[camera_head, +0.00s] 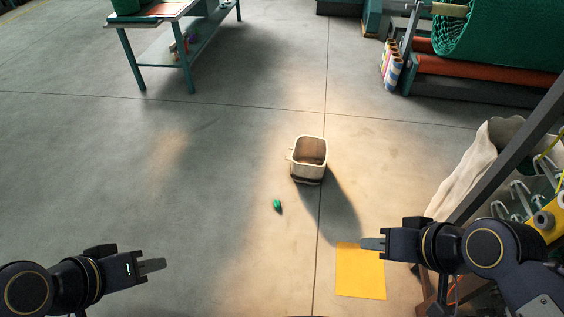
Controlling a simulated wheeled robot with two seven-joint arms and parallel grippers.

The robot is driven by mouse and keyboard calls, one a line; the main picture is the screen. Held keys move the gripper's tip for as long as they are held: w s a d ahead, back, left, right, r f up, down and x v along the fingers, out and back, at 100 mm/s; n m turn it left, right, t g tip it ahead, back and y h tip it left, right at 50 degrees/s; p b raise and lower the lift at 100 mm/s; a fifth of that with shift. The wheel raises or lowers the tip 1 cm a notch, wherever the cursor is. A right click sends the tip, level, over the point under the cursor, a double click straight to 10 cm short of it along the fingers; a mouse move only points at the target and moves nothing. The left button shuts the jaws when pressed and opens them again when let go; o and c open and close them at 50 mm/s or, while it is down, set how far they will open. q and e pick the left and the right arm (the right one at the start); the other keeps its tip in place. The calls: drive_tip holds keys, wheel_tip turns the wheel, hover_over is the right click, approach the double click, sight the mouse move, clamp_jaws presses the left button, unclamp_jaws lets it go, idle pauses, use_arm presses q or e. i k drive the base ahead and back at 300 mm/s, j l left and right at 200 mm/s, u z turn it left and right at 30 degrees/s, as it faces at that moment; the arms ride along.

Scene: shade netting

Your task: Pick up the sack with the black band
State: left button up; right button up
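A small beige open-topped sack (309,158) stands upright on the floor near the middle of the view, with loop handles on its left side. A dark band shows low on its front, near the base. Its inside looks empty. My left gripper (152,266) is at the lower left, well away from the sack and holding nothing that I can see. My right gripper (372,244) is at the lower right, over the yellow floor patch and apart from the sack. The fingers of both overlap in this view, so their opening is unclear.
A small green object (277,205) lies on the floor in front of the sack. A large pale cloth bag (468,178) hangs at right, partly behind a dark post. A yellow square (361,280) marks the floor. A workbench (190,62) stands at back left.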

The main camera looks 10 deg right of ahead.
sight(308, 157)
drive_tip(key=i+l+u, duration=0.35)
drive_tip(key=u, duration=0.15)
drive_tip(key=i+l+u, duration=0.3)
drive_tip(key=l+u, duration=0.15)
drive_tip(key=i+l, duration=0.15)
drive_tip(key=l, duration=0.25)
drive_tip(key=i+l+u, duration=0.1)
drive_tip(key=l, duration=0.25)
drive_tip(key=i+l, duration=0.25)
drive_tip(key=l, duration=0.15)
drive_tip(key=i+l+u, duration=0.1)
drive_tip(key=l, duration=0.3)
drive_tip(key=i+l, duration=0.2)
drive_tip(key=l, duration=0.2)
